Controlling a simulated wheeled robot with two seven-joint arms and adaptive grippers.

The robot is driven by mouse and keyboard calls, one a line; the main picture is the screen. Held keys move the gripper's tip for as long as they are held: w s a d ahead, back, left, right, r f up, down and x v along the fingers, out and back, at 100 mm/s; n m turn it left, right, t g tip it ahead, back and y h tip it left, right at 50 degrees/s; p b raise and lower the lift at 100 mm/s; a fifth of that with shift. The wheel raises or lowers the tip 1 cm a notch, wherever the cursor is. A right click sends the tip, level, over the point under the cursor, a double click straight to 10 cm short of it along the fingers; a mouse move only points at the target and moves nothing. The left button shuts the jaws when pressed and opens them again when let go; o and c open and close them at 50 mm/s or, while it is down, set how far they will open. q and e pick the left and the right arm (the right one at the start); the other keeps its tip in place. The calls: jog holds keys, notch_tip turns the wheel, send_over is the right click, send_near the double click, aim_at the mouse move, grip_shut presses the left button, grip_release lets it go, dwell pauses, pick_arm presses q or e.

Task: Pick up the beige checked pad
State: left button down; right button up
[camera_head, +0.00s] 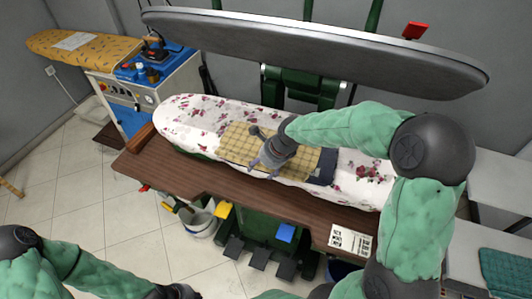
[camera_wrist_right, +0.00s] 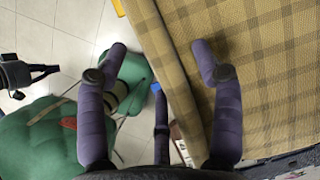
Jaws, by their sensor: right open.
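The beige checked pad (camera_head: 235,146) lies flat on the white floral pressing board (camera_head: 185,112). My right gripper (camera_head: 262,163) is over the pad's near edge, open and empty, and its arm hides part of the pad. In the right wrist view, the pad (camera_wrist_right: 275,75) fills the right side. The fingers of my right gripper (camera_wrist_right: 160,60) are spread across its edge, one over the cloth and one outside it. I cannot tell whether they touch it. My left gripper (camera_head: 178,292) only partly shows at the bottom edge; its fingers are unclear.
A dark navy piece (camera_head: 323,166) lies beside the pad's right end. The long press head (camera_head: 300,40) hangs above and behind the board. A brown wooden table (camera_head: 190,185) surrounds the board. A bucket (camera_head: 200,222) and pedals (camera_head: 258,258) stand below.

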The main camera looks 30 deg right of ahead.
jog(key=shift+r, duration=0.1)
jog(key=shift+c, duration=0.3)
jog(key=c, duration=1.3)
jog(key=shift+r, duration=0.1)
